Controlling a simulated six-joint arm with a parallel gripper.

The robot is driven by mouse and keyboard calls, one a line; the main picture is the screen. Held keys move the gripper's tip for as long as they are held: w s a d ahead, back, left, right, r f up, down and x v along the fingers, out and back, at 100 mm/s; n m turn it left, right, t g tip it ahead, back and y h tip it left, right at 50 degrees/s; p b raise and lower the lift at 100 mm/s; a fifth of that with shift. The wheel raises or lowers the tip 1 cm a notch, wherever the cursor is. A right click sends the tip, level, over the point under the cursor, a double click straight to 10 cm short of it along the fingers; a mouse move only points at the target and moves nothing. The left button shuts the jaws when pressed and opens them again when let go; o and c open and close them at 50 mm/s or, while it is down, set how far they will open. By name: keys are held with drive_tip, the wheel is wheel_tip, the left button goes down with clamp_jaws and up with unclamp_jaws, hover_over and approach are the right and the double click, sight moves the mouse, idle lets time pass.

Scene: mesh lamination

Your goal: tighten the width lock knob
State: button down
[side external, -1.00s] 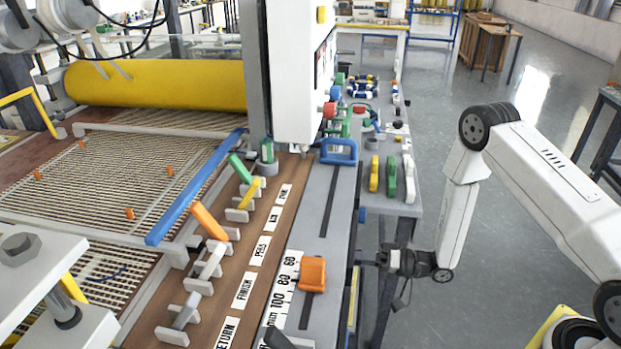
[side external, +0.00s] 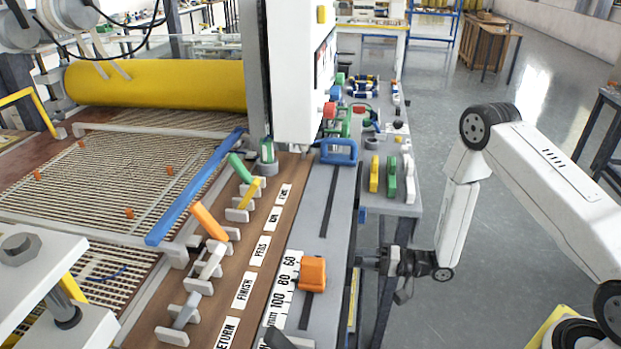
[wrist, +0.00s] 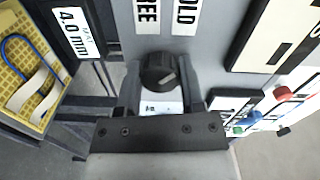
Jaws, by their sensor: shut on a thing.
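The width lock knob (wrist: 160,72) is black and round with a pale pointer line, seen in the wrist view on a grey panel face. Above it are two labels, one ending in "EE" (wrist: 146,14) and one ending in "OLD" (wrist: 185,16). My gripper (wrist: 157,88) is shut on the knob, with a finger at either side of it. In the side external view my gripper (side external: 362,262) reaches leftward to the bench's right side face. The knob is not clearly visible there.
An orange slider block (side external: 312,272) sits beside a millimetre scale (side external: 283,290) on the bench top. Coloured handles (side external: 391,175) lie on a grey side table near my arm.

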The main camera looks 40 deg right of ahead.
drive_tip(key=shift+c, duration=1)
unclamp_jaws()
drive_tip(key=shift+s+d, duration=0.15)
drive_tip(key=v, duration=0.7)
drive_tip(key=shift+s, duration=0.2)
drive_tip(key=shift+d, duration=0.15)
